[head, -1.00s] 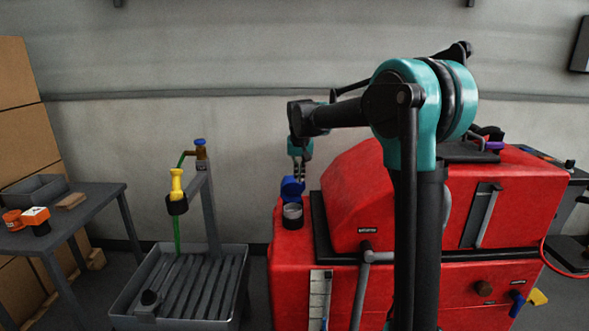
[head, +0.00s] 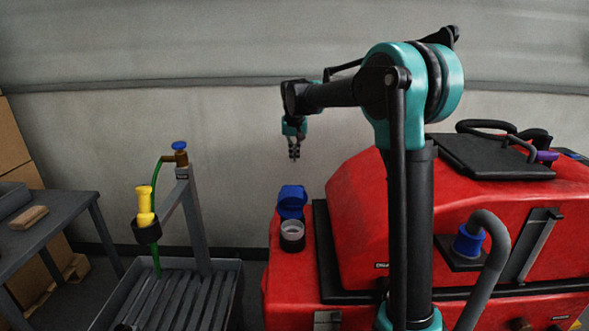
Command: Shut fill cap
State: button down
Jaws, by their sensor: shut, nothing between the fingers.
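The blue fill cap (head: 291,201) stands tilted up and open behind the round fill opening (head: 292,232) on the left end of the red scrubber machine (head: 400,215). The opening has a dark collar and a pale inside. My gripper (head: 294,154) hangs above the cap, fingers pointing down, with a clear gap between them. Its fingers are shut and hold nothing.
A grey sink (head: 238,265) with a post, a green hose and a yellow nozzle (head: 145,205) stands left of the machine. A grey table (head: 60,215) with a wooden block is further left. A grey hose (head: 492,255) with a blue fitting is at right.

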jog(key=x, duration=1)
jog(key=shift+s+d+r, duration=0.1)
jog(key=shift+s+r, duration=0.1)
jog(key=shift+s, duration=0.85)
jog(key=shift+s+r, duration=0.2)
jog(key=shift+s, duration=0.85)
